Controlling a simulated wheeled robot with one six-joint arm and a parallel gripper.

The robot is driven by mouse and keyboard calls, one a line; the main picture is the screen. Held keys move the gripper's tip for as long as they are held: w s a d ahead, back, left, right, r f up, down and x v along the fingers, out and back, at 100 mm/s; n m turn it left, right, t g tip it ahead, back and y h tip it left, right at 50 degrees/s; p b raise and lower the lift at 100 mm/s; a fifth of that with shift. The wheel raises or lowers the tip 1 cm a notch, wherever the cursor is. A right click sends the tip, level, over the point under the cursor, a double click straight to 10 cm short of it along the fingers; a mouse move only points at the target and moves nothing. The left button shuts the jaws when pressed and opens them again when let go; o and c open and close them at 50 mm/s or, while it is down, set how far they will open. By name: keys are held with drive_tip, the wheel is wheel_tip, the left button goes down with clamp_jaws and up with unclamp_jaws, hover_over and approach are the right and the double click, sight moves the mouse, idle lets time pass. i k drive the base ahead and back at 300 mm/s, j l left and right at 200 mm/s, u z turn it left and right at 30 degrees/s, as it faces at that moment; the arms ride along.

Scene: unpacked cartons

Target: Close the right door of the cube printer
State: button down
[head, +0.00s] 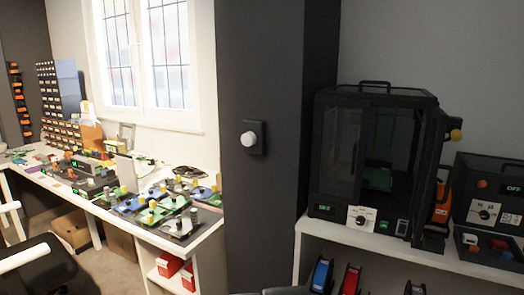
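The cube printer (372,95) is a black box-shaped machine with a handle on top, standing on a white shelf unit at the right in the head view. Its left door (338,150) is a dark see-through panel that looks shut. Its right door (432,175) appears swung open outward and is seen nearly edge-on at the printer's right side. A green plate (378,178) shows inside.
The white shelf (345,232) holds the printer, with spools below. A dark control box (488,205) and an orange object (441,205) stand close on the printer's right. A dark pillar (270,200) is left of it. A cluttered workbench (205,235) and a chair (40,265) are at the left.

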sight(434, 144)
drive_tip(key=z, duration=1.1)
